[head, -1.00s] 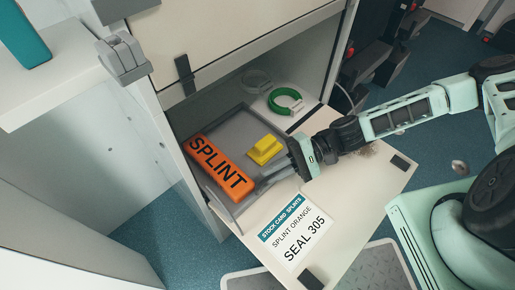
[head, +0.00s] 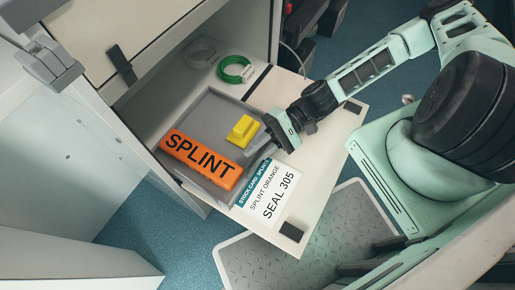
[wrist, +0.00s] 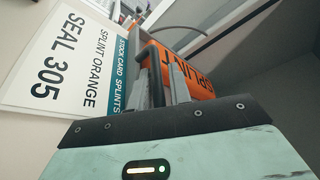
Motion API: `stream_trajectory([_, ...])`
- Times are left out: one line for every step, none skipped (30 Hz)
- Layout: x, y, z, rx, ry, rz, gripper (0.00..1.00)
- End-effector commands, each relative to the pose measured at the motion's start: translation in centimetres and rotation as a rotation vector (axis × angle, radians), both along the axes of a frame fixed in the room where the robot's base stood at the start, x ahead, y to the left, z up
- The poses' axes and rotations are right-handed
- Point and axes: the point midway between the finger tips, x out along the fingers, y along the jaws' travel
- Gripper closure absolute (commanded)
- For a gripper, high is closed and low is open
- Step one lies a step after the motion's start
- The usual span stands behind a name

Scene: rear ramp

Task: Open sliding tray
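The grey sliding tray (head: 210,107) lies on the cream drop-down flap, partly out of the cabinet, its front edge against the stock card (head: 270,194). An orange SPLINT block (head: 201,158) lies along its left side; it also shows in the wrist view (wrist: 196,82). A yellow block (head: 241,131) sits at the tray's right. My gripper (head: 255,152) is at the tray's front right edge. In the wrist view its two fingers (wrist: 163,82) are close together and appear closed on the tray's front edge; the exact contact is partly hidden.
A green ring (head: 235,69) and a pale ring (head: 200,53) lie on the shelf behind the tray. The flap (head: 325,123) has bare room to the right. A cabinet wall (head: 85,125) stands close on the left. A grey ribbed step (head: 308,245) lies below the flap.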

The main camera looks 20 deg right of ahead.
Motion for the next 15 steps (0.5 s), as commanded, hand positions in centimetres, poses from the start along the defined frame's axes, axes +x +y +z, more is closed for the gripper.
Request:
stream_trajectory([0.0,0.0,0.0,0.0,0.0,0.0,0.8])
stream_trajectory([0.0,0.0,0.0,0.0,0.0,0.0,0.8])
stream_trajectory([0.0,0.0,0.0,0.0,0.0,0.0,0.8])
stream_trajectory([0.0,0.0,0.0,0.0,0.0,0.0,0.8])
stream_trajectory([0.0,0.0,0.0,0.0,0.0,-0.001,0.8])
stream_trajectory([0.0,0.0,0.0,0.0,0.0,-0.001,0.8])
stream_trajectory([0.0,0.0,0.0,0.0,0.0,-0.001,0.8])
stream_trajectory([0.1,-0.1,0.0,0.0,0.0,-0.001,0.8])
stream_trajectory([0.1,-0.3,0.1,-0.001,-0.001,-0.002,0.8])
stream_trajectory([0.2,-0.5,0.2,-0.002,-0.001,-0.002,0.8])
stream_trajectory([0.3,-0.8,0.2,-0.002,-0.002,-0.003,0.8])
stream_trajectory([0.5,-1.3,0.4,-0.003,-0.003,-0.004,0.8])
stream_trajectory([0.6,-1.7,0.5,-0.004,-0.003,-0.005,0.8])
stream_trajectory([0.7,-2.2,0.6,-0.005,-0.003,-0.006,0.8])
stream_trajectory([0.9,-3.0,0.8,-0.006,-0.003,-0.006,0.8])
